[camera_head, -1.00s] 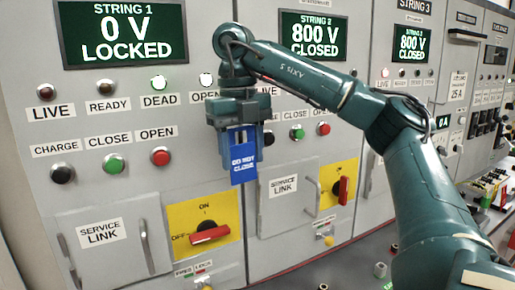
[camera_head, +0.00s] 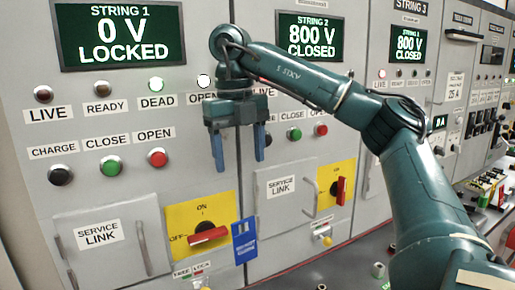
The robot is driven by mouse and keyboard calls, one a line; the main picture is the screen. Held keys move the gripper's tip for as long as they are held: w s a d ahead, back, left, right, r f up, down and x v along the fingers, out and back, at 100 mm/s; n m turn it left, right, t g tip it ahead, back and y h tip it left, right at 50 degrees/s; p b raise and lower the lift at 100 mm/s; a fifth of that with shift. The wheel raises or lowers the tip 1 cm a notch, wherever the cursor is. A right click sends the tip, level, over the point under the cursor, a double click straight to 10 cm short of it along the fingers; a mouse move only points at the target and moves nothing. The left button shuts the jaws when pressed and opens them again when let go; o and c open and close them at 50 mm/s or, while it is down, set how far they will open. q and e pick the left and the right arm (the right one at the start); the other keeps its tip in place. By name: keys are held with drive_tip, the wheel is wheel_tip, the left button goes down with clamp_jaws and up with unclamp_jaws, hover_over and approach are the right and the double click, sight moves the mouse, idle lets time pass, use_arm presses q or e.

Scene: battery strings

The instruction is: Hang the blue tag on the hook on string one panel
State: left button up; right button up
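The blue tag (camera_head: 244,242) is upright in front of the string one panel (camera_head: 190,120), at the right edge of the yellow switch plate (camera_head: 190,215). Its lettering is too small to read here. I cannot make out the hook, nor tell whether the tag hangs on it or is falling. My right gripper (camera_head: 240,165) is open and empty above the tag, its two blue fingers pointing down and apart from it. The string one display reads 0 V LOCKED. My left gripper is not in view.
The red switch handle (camera_head: 208,236) sticks out on the yellow plate, left of the tag. The service link door (camera_head: 98,245) with its handle is further left. The string two panel (camera_head: 285,215) stands to the right. Tools and small parts (camera_head: 487,190) lie at the far right.

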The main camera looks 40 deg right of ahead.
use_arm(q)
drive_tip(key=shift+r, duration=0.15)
use_arm(e)
drive_tip(key=shift+o, duration=0.9)
drive_tip(key=shift+w+d+r+m+t, duration=0.15)
drive_tip(key=shift+w+d+r+t, duration=0.1)
drive_tip(key=shift+w+r, duration=0.25)
drive_tip(key=shift+w+d+r+m+t, duration=0.15)
drive_tip(key=shift+w+d+r, duration=0.1)
drive_tip(key=shift+w, duration=0.3)
drive_tip(key=shift+r, duration=0.1)
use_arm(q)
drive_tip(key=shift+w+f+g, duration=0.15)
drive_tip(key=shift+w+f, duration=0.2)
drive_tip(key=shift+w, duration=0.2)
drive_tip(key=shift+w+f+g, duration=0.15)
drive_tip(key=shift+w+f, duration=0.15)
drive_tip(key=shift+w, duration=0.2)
use_arm(e)
wheel_tip(320, 180, up, 12)
drive_tip(key=s+a, duration=0.1)
drive_tip(key=shift+s+a+g, duration=0.25)
drive_tip(key=shift+s+g, duration=0.05)
drive_tip(key=shift+s, duration=0.1)
drive_tip(key=shift+f, duration=0.25)
